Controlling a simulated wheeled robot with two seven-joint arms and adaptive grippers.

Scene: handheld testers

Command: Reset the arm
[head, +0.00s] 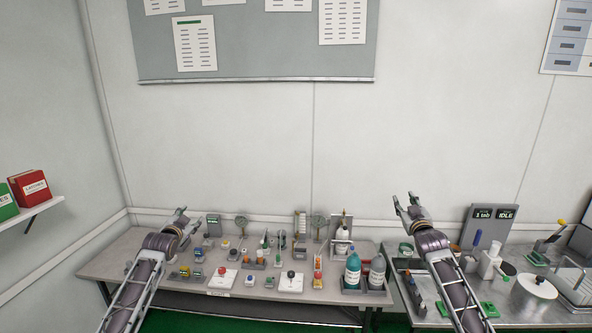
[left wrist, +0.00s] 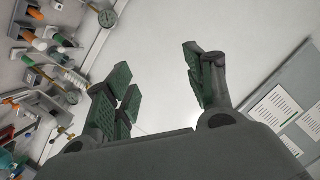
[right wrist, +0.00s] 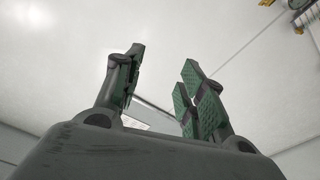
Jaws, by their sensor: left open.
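My left gripper (head: 180,218) is raised above the left end of the workbench in the head view. In the left wrist view its green-padded fingers (left wrist: 160,88) stand wide apart with nothing between them. My right gripper (head: 405,201) is raised in front of the wall, above the gap between the two tables. Neither gripper touches any object.
The left workbench (head: 130,268) carries several small testers, gauges and bottles (head: 353,270). A shelf with binders (head: 30,187) is at far left. The space above is clear.

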